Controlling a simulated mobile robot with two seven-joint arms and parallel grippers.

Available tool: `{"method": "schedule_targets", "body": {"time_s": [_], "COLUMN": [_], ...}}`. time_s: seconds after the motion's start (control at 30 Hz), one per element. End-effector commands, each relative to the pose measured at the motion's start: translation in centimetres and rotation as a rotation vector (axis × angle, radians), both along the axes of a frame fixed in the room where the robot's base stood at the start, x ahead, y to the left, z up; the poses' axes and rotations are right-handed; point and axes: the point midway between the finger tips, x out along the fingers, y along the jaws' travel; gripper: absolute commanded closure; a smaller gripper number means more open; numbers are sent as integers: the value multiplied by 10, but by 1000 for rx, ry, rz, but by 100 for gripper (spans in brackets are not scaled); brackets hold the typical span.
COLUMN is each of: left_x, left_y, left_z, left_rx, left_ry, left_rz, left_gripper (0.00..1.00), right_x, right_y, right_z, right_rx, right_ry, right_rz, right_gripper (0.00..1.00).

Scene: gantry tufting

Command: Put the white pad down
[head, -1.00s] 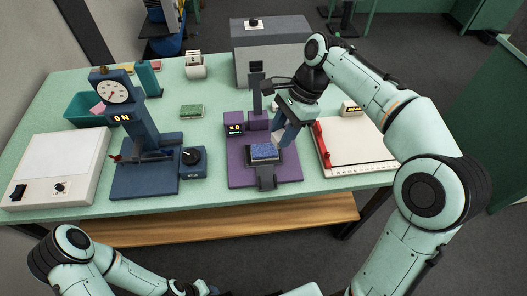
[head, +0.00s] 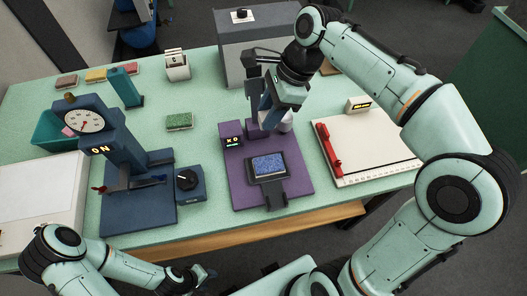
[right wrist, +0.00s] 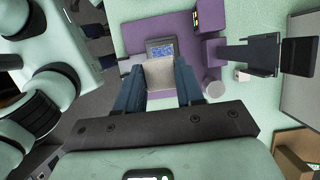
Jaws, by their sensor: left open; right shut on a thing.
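The white pad (right wrist: 160,74) is pale and squarish. In the right wrist view it sits between the two blue fingers of my right gripper (right wrist: 158,88), which is shut on it. In the head view my right gripper (head: 268,104) is above the back of the purple stand (head: 238,187), and the pad cannot be made out there. A blue speckled pad (head: 268,165) lies on the dark plate of that stand, in front of the gripper. My left gripper (head: 205,274) is open and empty at the bottom, in front of the table.
A white board with a red arm (head: 370,150) is right of the stand. A blue dial press (head: 130,170) and a knob box (head: 188,184) are left. A green pad (head: 179,121) lies behind, with clear table around it. A grey box (head: 240,50) stands at the back.

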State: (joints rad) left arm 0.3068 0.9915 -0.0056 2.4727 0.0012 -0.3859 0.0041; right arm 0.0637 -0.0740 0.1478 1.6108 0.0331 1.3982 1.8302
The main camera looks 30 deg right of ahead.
Motion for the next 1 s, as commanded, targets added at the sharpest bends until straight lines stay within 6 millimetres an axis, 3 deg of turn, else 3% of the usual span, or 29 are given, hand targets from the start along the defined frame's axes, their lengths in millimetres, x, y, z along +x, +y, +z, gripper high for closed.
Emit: {"method": "schedule_targets", "body": {"time_s": [0.1,0.4,1.0], "left_x": [-12,-24,-31], "left_y": [0,0,0], "left_z": [-14,-33,-45], "left_rx": [0,1,0], "left_ry": [14,27,35], "left_rz": [1,0,0], "left_gripper": [57,57,57], "right_x": [-3,-3,-2], "right_y": [0,0,0], "right_z": [-38,-115,-186], "right_rx": [0,1,0], "right_ry": [11,9,3], "right_rz": [0,-1,1], "right_gripper": [92,92,92]}}
